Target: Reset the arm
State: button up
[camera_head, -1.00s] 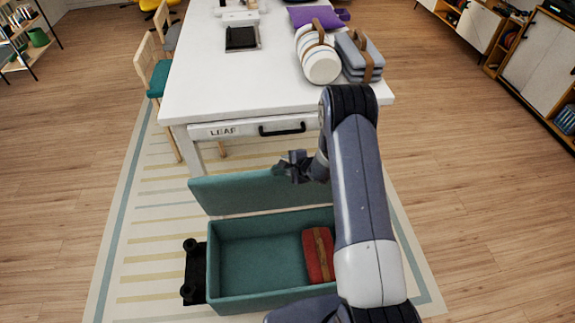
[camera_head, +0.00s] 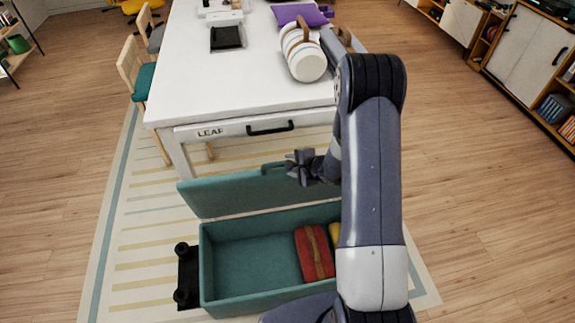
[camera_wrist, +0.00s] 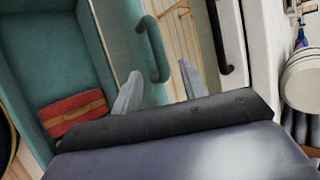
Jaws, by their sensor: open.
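My gripper (camera_head: 299,168) is open and empty, held in the air over the raised lid of the teal chest in the head view. In the wrist view my gripper (camera_wrist: 162,88) shows two grey fingers spread apart, with the lid's teal handle (camera_wrist: 154,50) beyond them. My arm rises at the right of the head view and hides part of the chest's right end.
The open teal chest (camera_head: 209,262) holds a red case with a brown strap (camera_head: 314,252) and a partly hidden yellow thing (camera_head: 335,233). Behind the lid (camera_head: 225,195) stands a white table (camera_head: 205,80) with a drawer marked LEAF. Floor is clear at the left.

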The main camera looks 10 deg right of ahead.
aim_at(279, 165)
dwell(0.4)
jog(key=p+x, duration=0.1)
jog(key=x, duration=0.9)
jog(key=shift+w+a+f, duration=0.1)
jog(key=shift+w+f, duration=0.05)
jog(key=shift+f, duration=0.1)
